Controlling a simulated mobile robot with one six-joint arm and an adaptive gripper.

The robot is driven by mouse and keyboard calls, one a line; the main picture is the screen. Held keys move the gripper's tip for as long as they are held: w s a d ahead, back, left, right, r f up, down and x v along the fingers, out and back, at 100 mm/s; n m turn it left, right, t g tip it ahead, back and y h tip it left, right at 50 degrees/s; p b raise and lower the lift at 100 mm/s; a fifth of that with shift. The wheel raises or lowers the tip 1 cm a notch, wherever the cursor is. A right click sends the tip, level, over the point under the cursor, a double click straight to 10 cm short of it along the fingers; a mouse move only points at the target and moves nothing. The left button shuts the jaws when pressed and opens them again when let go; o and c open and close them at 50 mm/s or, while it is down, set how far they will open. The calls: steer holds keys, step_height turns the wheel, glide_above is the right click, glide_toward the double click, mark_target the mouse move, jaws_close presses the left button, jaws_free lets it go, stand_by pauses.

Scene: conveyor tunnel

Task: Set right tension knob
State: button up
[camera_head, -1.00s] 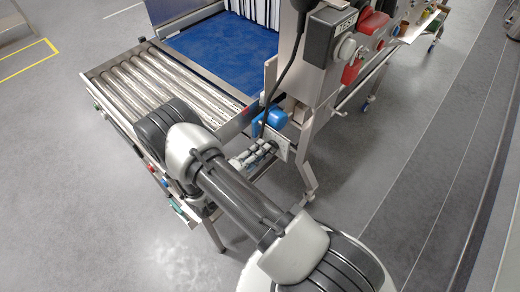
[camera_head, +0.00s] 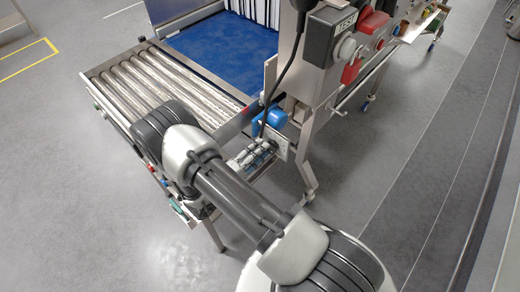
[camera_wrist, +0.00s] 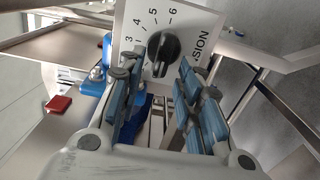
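The black tension knob (camera_wrist: 163,53) sits on a white plate (camera_wrist: 133,22) with a printed scale and the letters "SION", in the wrist view. The numbers 3 to 6 show around it. My gripper (camera_wrist: 157,75) is open, its blue-padded fingers apart and pointing at the plate. The knob shows in the gap between the fingertips; no contact is clear, and I cannot tell whether the tips reach around it. The exact setting of the knob is hard to read. In the head view the knob cannot be made out.
A roller conveyor (camera_head: 157,85) and blue belt (camera_head: 222,50) stand beside my arm. A blue motor (camera_head: 270,117) is near the frame leg. A control box with a red button (camera_head: 374,22) is above right. A red square part (camera_wrist: 58,104) shows at left in the wrist view. Floor at right is clear.

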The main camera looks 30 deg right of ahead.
steer(key=v, duration=1.1)
steer(key=shift+a, duration=0.15)
